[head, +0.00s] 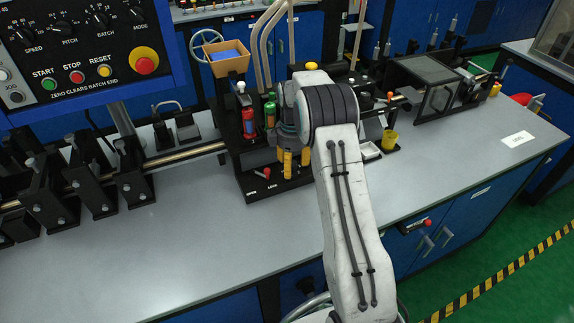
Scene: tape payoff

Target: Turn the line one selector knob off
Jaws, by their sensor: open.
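No knob carries a label that I can read as line one. A small red-tipped lever (265,173) lies on the black base plate, with two small white labels in front of it. The blue control panel (100,50) at upper left has black knobs for speed, pitch, batch and mode. My gripper (296,163), with yellow fingertips, is open and points down over the black base, just right of the red-tipped lever. No object shows between its fingers.
Red and green bottles (248,121) stand left of my gripper. Black clamps and a rod (185,155) run along the left. The grey bench top (200,250) is clear in front.

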